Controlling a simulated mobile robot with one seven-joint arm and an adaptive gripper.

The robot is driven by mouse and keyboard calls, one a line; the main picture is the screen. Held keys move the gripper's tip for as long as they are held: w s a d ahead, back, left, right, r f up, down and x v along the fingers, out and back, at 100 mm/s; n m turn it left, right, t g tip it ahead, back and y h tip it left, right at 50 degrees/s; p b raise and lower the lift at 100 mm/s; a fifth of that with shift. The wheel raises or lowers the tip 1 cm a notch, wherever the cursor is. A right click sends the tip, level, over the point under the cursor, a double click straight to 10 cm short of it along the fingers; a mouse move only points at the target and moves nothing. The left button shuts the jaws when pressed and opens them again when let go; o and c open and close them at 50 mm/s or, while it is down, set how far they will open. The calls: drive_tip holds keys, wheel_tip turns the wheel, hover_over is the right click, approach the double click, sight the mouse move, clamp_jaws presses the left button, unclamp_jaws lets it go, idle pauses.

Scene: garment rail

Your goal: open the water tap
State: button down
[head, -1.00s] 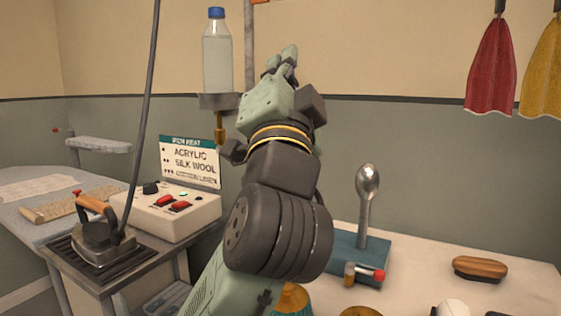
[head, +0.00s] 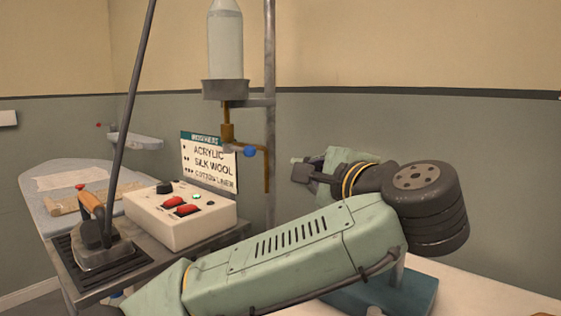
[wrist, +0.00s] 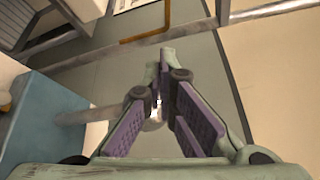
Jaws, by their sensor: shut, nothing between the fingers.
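The water tap (head: 228,133) is a brass fitting under a water bottle (head: 226,45) on a grey bracket. A blue knob (head: 250,152) sits at its right side, and a thin brass pipe (head: 267,178) bends downward beside it. My gripper (head: 298,163) is to the right of the knob and slightly lower in the picture, apart from it. In the wrist view my gripper's fingers (wrist: 165,55) meet at the tips, with nothing between them. A bent brass-coloured pipe (wrist: 145,37) shows beyond the fingertips. The knob is not clearly visible there.
A grey upright pole (head: 270,60) carries the bottle bracket. At left stand a white control box (head: 180,222) with red switches, a sign (head: 212,162) and an iron (head: 103,248) on a dark rest. A teal block (head: 405,297) is below my arm. The wall at right is bare.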

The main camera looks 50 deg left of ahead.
sight(239, 149)
drive_tip(key=a+p, duration=0.2)
drive_tip(key=a, duration=0.7)
drive_tip(key=shift+a+r+p, duration=0.15)
drive_tip(key=shift+p, duration=0.15)
drive_tip(key=shift+s, duration=0.1)
